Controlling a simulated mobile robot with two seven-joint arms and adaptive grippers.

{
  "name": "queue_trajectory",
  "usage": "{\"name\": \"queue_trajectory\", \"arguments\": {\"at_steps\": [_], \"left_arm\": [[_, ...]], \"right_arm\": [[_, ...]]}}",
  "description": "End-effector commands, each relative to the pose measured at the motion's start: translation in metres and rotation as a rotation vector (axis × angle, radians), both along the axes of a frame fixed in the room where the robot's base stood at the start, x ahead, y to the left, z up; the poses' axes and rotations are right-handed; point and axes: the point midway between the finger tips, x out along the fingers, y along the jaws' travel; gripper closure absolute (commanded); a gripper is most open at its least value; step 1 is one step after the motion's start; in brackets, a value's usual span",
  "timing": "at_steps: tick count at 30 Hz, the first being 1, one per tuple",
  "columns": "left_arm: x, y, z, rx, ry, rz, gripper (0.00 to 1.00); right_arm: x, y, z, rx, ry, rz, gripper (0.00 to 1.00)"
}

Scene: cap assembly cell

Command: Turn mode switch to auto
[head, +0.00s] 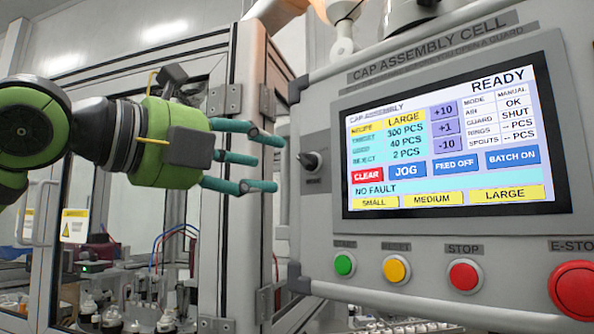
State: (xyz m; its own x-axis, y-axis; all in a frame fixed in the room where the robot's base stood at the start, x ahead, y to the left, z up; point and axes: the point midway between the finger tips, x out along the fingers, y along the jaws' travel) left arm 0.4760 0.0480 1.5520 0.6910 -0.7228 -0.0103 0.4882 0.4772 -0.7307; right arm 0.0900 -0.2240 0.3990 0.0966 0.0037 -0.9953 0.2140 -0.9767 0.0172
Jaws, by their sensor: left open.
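The mode switch (311,161) is a small dark knob on the left side of the grey control panel (300,225), above a label too blurred to read fully. The screen (450,140) reads READY, with MODE shown as MANUAL and GUARD as SHUT. My left gripper (279,165) is open and empty, its teal fingers pointing right toward the mode switch. In the picture the fingertips end a little left of the knob, and no contact shows. My right gripper is not in view.
Below the screen sit a green button (344,264), a yellow button (396,269), a red stop button (465,276) and a large red emergency stop (575,290). A metal-framed guard enclosure (215,230) stands behind my left gripper, with machinery and bottles inside.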

Motion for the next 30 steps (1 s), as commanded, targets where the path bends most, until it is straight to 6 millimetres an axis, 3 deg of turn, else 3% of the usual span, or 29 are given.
{"name": "queue_trajectory", "arguments": {"at_steps": [5,18,28,29,30], "left_arm": [[-0.006,-0.008,0.009,0.022,-0.028,0.025,0.53],[0.036,-0.049,0.01,0.018,-0.027,0.022,0.53],[0.04,-0.052,0.007,0.017,-0.027,0.023,0.53],[0.04,-0.052,0.007,0.016,-0.027,0.022,0.57],[0.04,-0.052,0.007,0.016,-0.027,0.022,0.73]], "right_arm": [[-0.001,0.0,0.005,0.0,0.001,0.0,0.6],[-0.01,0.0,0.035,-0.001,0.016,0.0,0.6],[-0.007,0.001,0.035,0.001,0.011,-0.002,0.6],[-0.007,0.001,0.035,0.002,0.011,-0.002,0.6],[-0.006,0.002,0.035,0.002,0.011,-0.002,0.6]]}}
